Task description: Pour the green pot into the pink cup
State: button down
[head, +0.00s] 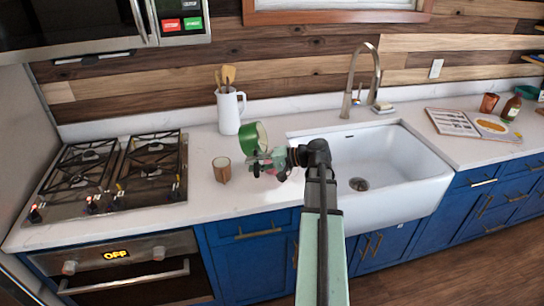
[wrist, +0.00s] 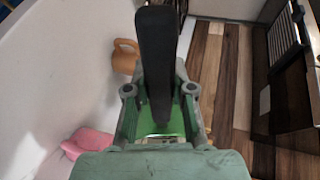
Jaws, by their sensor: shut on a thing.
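The green pot (head: 247,140) is held tilted on its side above the counter, left of the sink. My gripper (head: 264,160) is shut on it. In the wrist view a dark finger covers much of the pot, and a bright green part of it (wrist: 172,127) shows between the finger links. The pink cup (wrist: 88,143) is at the lower left of the wrist view, partly cut off by my gripper body. In the head view only a little pink (head: 272,171) shows under my gripper. Whether anything has left the pot cannot be seen.
A brown cup (head: 222,170) stands left of my gripper; an orange-brown mug (wrist: 124,57) shows in the wrist view. A white pitcher (head: 229,112) with utensils stands behind. The stove (head: 110,205) is left, the sink (head: 400,200) right. The front counter beside the stove is clear.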

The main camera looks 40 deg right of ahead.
jog(key=shift+s+d+r+t+y+b, duration=0.1)
jog(key=shift+s+d+t+y+b, duration=0.55)
jog(key=shift+b, duration=0.2)
dwell(1.1)
jog(key=shift+s+d+r+t+y+b, duration=0.1)
jog(key=shift+s+d+t+y+b, duration=0.45)
jog(key=shift+t+y+b, duration=0.6)
dwell(1.6)
